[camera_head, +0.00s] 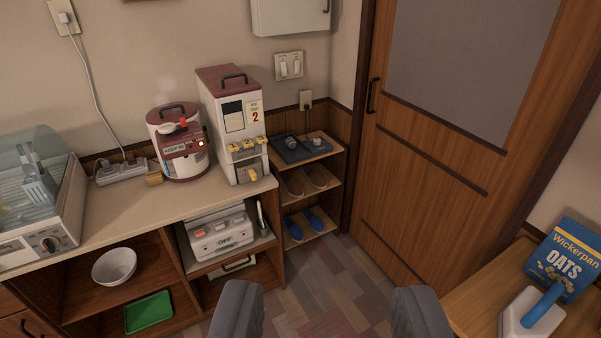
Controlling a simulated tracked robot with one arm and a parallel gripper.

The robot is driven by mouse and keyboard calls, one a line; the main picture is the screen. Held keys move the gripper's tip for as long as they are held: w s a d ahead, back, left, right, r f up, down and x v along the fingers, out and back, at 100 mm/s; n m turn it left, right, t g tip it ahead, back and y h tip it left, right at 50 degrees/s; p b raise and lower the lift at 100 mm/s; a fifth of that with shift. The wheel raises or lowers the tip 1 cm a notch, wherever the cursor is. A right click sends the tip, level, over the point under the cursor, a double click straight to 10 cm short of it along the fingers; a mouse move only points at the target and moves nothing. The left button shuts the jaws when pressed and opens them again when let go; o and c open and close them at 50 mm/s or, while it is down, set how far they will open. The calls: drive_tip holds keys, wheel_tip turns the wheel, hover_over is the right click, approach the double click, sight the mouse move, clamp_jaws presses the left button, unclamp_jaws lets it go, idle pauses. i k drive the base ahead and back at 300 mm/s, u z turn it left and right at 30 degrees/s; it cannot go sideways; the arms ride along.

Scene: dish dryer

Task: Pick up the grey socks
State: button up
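I cannot clearly make out the grey socks. A dark tray (301,155) lies on top of the small wooden shelf (328,152) beside the door. A small dark grey rounded item (289,142) and a lighter grey item (317,141) sit on the tray; both are too small to identify. My gripper (328,312) is open at the bottom of the picture, its two dark fingers wide apart with only floor seen between them. It is well short of the shelf.
Brown slippers (293,186) and blue slippers (314,220) fill the lower shelves. A counter (120,214) with a rice cooker (178,145), a dispenser (235,125) and a dish dryer (38,200) stands left. An oats box (562,260) is right. Floor (320,275) before the shelf is clear.

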sight(290, 141)
drive_tip(key=u, duration=0.3)
drive_tip(key=i, duration=3.2)
